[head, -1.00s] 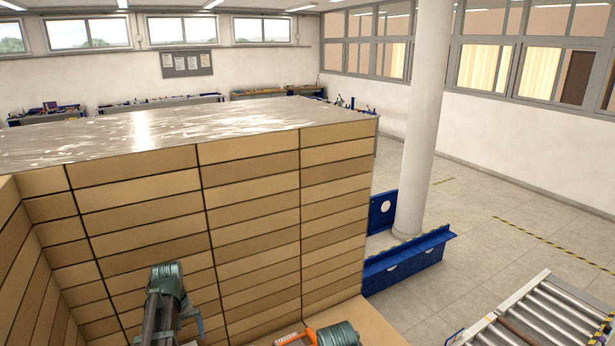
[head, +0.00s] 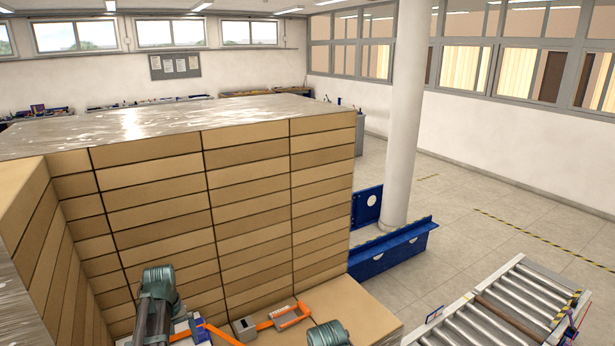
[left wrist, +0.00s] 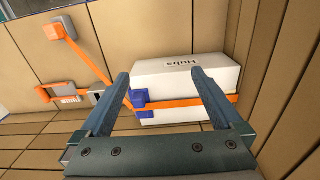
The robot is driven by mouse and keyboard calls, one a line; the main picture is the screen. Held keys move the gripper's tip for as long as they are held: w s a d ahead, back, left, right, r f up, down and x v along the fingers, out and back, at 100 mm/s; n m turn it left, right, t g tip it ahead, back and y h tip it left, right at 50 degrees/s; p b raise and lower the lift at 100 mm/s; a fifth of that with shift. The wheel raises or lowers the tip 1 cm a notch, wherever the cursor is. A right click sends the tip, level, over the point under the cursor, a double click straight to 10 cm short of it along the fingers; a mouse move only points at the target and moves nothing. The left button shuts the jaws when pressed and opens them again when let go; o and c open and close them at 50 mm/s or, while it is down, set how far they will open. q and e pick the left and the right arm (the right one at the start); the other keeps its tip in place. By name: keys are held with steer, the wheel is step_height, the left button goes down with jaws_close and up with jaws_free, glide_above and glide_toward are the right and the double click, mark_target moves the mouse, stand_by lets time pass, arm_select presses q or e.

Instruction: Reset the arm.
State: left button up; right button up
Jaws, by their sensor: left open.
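My left arm (head: 157,300) comes up from the bottom of the head view, in front of the stacked cartons; its fingers are not clear there. In the left wrist view my left gripper (left wrist: 158,98) is open, its two fingers apart and pointing toward a white box (left wrist: 190,72) marked "Hubs". Nothing is held between the fingers. An orange strap (left wrist: 190,101) with a blue clip (left wrist: 140,99) runs across the box. Part of my right arm (head: 328,334) shows at the bottom of the head view; its gripper is not in view.
A tall wall of tan cartons (head: 240,190) with a wrapped top stands close ahead. An orange-and-grey strap tool (head: 288,317) lies on the carton surface. A roller conveyor (head: 500,305), blue metal guard (head: 400,248) and white column (head: 402,130) stand to the right. Floor is free beyond.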

arm_select(q)
steer(key=s+d+f+m+b, duration=0.3)
steer(key=s+d+f+b, duration=0.2)
steer(key=d, duration=0.4)
steer(key=s+d+f+m+b, duration=0.3)
steer(key=s+d+f+b, duration=0.2)
steer(key=d, duration=0.5)
steer(key=s+d+f+m+y+b, duration=0.1)
steer(key=s+d+f+m+b, duration=0.2)
steer(key=s+d+f+b, duration=0.2)
steer(key=d+f+b, duration=0.3)
steer(key=d+f, duration=0.1)
steer(key=d, duration=0.1)
steer(key=shift+s+d+m, duration=0.15)
steer(key=shift+s+m, duration=0.15)
steer(key=shift+m, duration=0.1)
arm_select(e)
step_height(320, 180, down, 19)
steer(key=shift+w+f, duration=0.15)
steer(key=shift+w, duration=0.25)
arm_select(q)
steer(key=shift+f, duration=0.1)
